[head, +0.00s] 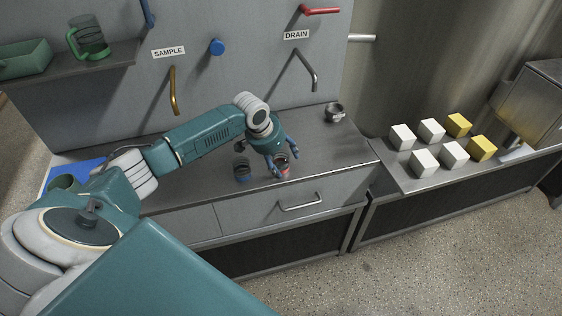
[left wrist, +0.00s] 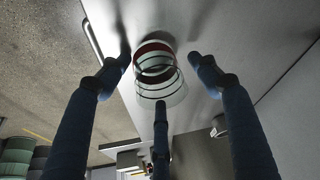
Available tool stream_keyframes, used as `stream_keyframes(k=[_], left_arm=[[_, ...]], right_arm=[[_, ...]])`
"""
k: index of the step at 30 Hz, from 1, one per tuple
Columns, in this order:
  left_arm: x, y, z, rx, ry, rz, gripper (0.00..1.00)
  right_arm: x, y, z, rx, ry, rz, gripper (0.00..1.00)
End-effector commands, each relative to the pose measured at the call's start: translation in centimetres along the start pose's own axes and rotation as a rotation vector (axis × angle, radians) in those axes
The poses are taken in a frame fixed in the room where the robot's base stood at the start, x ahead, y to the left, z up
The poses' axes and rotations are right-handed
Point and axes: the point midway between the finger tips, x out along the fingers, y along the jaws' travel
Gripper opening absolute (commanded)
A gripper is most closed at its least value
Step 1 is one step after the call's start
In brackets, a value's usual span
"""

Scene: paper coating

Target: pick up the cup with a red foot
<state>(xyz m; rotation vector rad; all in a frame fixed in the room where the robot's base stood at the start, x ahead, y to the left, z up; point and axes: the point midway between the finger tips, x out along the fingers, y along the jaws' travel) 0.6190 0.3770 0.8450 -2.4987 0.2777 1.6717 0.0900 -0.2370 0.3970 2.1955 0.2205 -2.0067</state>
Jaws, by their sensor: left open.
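The cup with a red foot (head: 284,166) stands upright on the steel counter near its front edge, a clear glass with dark bands. My left gripper (head: 281,157) is at this cup from above, its blue fingers spread open around it. In the left wrist view the cup (left wrist: 155,68) sits between the three fingers of the open gripper (left wrist: 159,73), with its red foot at the far end. I cannot tell whether a finger touches it. My right gripper is not in view.
A metal cup (head: 335,113) stands at the back right of the counter (head: 205,185). A brass tap (head: 174,92) and a steel tap (head: 307,70) hang from the wall. White and yellow cubes (head: 425,162) fill part of the right table. A drawer handle (head: 300,202) juts out below.

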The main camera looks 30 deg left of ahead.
Motion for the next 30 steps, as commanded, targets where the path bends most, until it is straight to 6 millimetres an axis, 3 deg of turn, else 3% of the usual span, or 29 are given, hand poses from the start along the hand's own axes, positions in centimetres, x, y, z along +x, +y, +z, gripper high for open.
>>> stream_keyframes(k=[5, 12, 23, 30], left_arm=[[0.0, 0.0, 0.0, 0.001, 0.001, -0.001, 0.62], [0.0, 0.0, 0.0, 0.000, 0.000, -0.001, 0.19], [-0.4, -0.1, -0.2, 0.000, 0.001, -0.001, 0.19], [-3.1, -0.1, -1.4, 0.002, 0.005, -0.003, 0.19]], right_arm=[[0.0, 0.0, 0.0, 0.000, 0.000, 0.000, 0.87], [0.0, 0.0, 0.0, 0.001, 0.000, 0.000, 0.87], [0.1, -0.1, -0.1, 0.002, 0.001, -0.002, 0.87], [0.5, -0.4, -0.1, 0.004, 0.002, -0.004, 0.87]])
